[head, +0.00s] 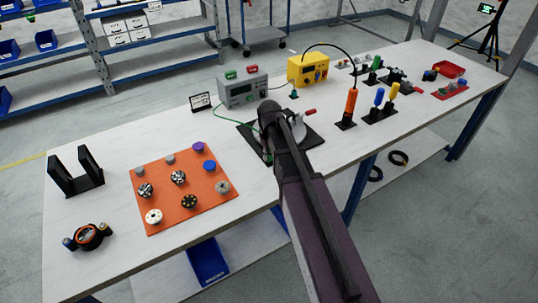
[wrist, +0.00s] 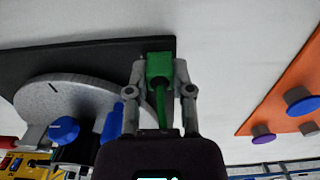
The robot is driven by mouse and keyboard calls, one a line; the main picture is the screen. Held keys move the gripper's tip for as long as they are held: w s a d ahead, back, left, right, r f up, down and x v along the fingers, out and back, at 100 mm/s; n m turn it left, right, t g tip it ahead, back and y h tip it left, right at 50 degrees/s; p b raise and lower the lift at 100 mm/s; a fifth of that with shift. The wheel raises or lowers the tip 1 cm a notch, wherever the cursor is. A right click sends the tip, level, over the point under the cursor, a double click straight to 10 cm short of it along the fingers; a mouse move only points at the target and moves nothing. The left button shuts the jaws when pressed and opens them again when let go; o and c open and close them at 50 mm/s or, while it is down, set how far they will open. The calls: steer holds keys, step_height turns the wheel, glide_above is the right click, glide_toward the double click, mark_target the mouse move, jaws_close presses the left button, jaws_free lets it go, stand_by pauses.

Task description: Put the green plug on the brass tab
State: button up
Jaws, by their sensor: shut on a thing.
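In the wrist view, my gripper (wrist: 162,84) is shut on the green plug (wrist: 158,66), with one grey finger on each side of it. A green cable (wrist: 160,104) runs from the plug back toward my wrist. The plug is over or near the edge of a dark plate (wrist: 60,62); I cannot tell whether it touches. A speckled grey disc (wrist: 75,92) is on that plate, left of the plug. I cannot make out the brass tab in either view.
A grey device (head: 243,90) and a yellow device (head: 308,70) stand behind the plate. An orange mat (head: 168,204) with several knobs lies to the left. Orange, blue and yellow-handled tools (head: 380,108) stand to the right. Bare tabletop (head: 120,140) lies at the left.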

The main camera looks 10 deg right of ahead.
steer(key=shift+f, duration=0.1)
stand_by(0.6)
steer(key=o, duration=0.5)
steer(key=o, duration=0.6)
steer(key=shift+c, duration=0.2)
steer(key=shift+r, duration=0.2)
